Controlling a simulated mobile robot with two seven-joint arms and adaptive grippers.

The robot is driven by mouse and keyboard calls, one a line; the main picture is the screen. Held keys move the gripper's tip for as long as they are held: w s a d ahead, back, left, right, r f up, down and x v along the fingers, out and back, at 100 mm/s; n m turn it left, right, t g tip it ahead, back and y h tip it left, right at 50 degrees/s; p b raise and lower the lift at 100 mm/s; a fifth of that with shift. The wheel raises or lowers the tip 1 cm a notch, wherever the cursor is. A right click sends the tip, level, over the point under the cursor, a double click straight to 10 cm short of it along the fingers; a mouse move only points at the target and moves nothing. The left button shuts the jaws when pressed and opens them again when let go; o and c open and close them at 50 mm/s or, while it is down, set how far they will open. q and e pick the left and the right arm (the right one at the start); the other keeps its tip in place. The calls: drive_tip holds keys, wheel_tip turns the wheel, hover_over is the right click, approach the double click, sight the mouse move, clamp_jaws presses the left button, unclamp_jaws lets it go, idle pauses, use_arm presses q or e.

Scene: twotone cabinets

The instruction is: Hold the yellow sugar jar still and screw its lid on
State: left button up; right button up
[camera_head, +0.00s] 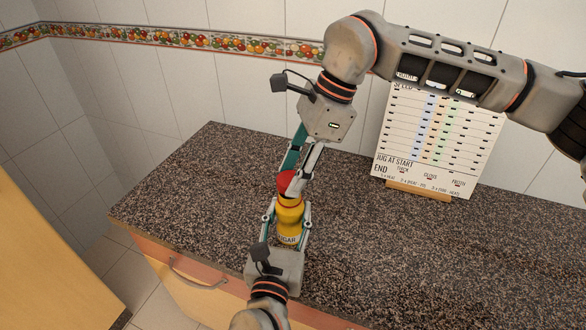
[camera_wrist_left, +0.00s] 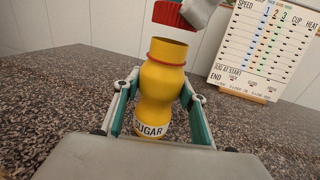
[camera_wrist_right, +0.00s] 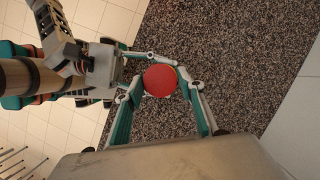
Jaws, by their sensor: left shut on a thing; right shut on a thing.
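The yellow sugar jar (camera_head: 289,218) stands upright on the counter, its SUGAR label toward me. In the left wrist view the jar (camera_wrist_left: 163,85) shows a bare neck with a red ring. My left gripper (camera_head: 287,213) is shut on the jar's body, one finger at each side. The red lid (camera_head: 288,183) is held by my right gripper (camera_head: 291,181), which comes from above. In the left wrist view the lid (camera_wrist_left: 172,14) hangs above the jar's mouth, apart from it and slightly to the right. The right wrist view shows the lid's round top (camera_wrist_right: 160,80) between the fingers.
A white chart board (camera_head: 437,140) on a wooden stand (camera_head: 418,191) leans at the back right, near the wall. The speckled counter (camera_head: 190,190) is clear around the jar. A drawer with a handle (camera_head: 196,276) is below its front edge.

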sight(289, 211)
drive_tip(key=shift+f, duration=0.85)
drive_tip(key=shift+f, duration=0.6)
idle(0.4)
